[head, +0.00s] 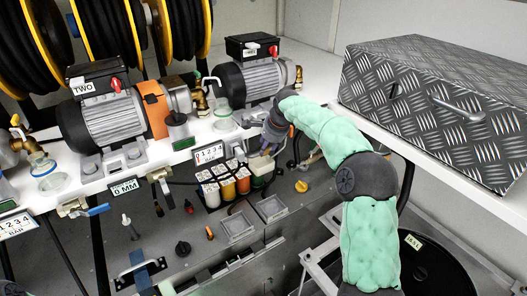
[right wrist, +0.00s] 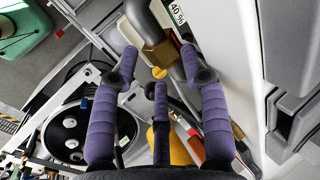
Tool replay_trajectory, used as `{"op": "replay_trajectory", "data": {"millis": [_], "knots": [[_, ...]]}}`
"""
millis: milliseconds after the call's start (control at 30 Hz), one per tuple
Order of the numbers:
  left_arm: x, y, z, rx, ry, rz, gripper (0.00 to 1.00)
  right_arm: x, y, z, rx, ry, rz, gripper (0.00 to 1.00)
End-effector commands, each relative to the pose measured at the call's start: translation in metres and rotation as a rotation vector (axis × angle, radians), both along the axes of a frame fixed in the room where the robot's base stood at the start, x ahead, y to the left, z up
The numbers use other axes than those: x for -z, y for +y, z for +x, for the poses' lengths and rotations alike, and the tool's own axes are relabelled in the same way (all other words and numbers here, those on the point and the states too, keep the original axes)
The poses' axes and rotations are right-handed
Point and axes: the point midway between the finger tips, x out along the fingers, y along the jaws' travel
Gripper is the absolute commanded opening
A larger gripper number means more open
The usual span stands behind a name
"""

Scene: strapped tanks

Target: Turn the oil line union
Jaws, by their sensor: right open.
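A brass hex union (right wrist: 160,52) sits on a grey bent pipe in the right wrist view, at the top middle. My right gripper (right wrist: 159,67) has purple padded fingers, spread open. In the picture the union lies between and just beyond the fingertips; I cannot tell whether any finger touches it. In the head view my green-padded right arm reaches up from the lower right, and its gripper (head: 272,134) is small and dark beside the right motor pump. The union cannot be made out there. My left gripper is not in view.
A motor pump (head: 250,78) stands on the white shelf beside the gripper. A diamond-plate box (head: 432,100) is to the right. Several coloured bottles (head: 228,186) stand left of the arm. A yellow knob (right wrist: 158,73) is near the union, with a 40 % label (right wrist: 177,12) above.

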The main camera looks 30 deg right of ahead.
Motion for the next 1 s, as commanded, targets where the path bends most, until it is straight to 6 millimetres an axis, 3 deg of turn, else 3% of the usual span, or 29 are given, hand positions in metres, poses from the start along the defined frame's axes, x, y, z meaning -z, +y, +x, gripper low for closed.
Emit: {"op": "replay_trajectory", "data": {"millis": [33,100,1000], "knots": [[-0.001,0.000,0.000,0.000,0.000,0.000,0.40,-0.013,-0.002,0.001,0.004,-0.024,-0.003,0.63],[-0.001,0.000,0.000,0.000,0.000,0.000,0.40,-0.017,-0.002,-0.002,0.004,-0.024,-0.003,0.63],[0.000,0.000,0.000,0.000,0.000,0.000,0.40,-0.047,-0.004,-0.034,0.002,-0.005,-0.001,0.63]]}}
